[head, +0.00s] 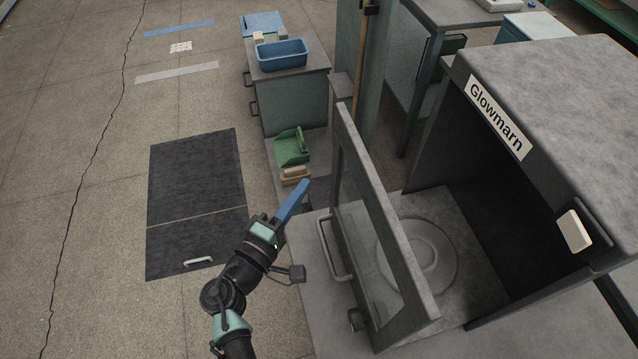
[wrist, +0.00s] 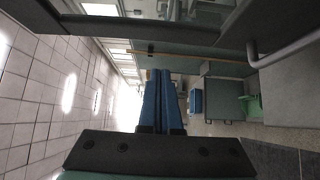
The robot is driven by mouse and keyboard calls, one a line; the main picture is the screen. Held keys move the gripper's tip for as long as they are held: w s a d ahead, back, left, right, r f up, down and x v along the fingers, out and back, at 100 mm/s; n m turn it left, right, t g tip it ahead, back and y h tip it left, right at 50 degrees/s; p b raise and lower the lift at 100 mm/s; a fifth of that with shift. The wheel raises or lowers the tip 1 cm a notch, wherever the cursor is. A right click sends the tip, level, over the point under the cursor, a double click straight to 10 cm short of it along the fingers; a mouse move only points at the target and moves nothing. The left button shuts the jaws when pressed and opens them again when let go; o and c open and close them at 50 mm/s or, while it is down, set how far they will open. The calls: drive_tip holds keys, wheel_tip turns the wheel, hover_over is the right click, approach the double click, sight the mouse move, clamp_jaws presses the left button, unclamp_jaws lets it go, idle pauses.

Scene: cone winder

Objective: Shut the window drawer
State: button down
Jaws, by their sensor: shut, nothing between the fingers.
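The window drawer (head: 388,222) belongs to the dark grey machine labelled Glowmarn (head: 570,95). It stands pulled out: its tilted-looking front panel with a window is well apart from the machine's dark opening. A round plate (head: 447,255) lies on the tray behind the panel. A pale bar handle (head: 328,248) is on the panel's outer face. My gripper (head: 305,184) is shut and empty, its blue fingers to the left of the panel, near the handle but seemingly apart from it. The shut fingers also show in the wrist view (wrist: 158,72).
A green scoop-like bin (head: 291,147) and a tan block (head: 296,174) sit beyond my gripper. A cabinet with a blue tub (head: 283,54) stands farther back. The floor there is mostly clear.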

drive_tip(key=d, duration=0.1)
drive_tip(key=w+d, duration=0.1)
drive_tip(key=d, duration=0.1)
drive_tip(key=shift+d+p, duration=0.3)
drive_tip(key=shift+p, duration=0.1)
drive_tip(key=w+d+b, duration=0.1)
drive_tip(key=d+b, duration=0.1)
drive_tip(key=d, duration=0.4)
drive_tip(key=w+d+b, duration=0.2)
drive_tip(key=d, duration=0.3)
drive_tip(key=w+d+b, duration=0.2)
drive_tip(key=d, duration=0.4)
drive_tip(key=shift+w+d+r, duration=0.1)
drive_tip(key=shift+w+d, duration=0.15)
drive_tip(key=shift+d, duration=0.05)
drive_tip(key=shift+d, duration=0.1)
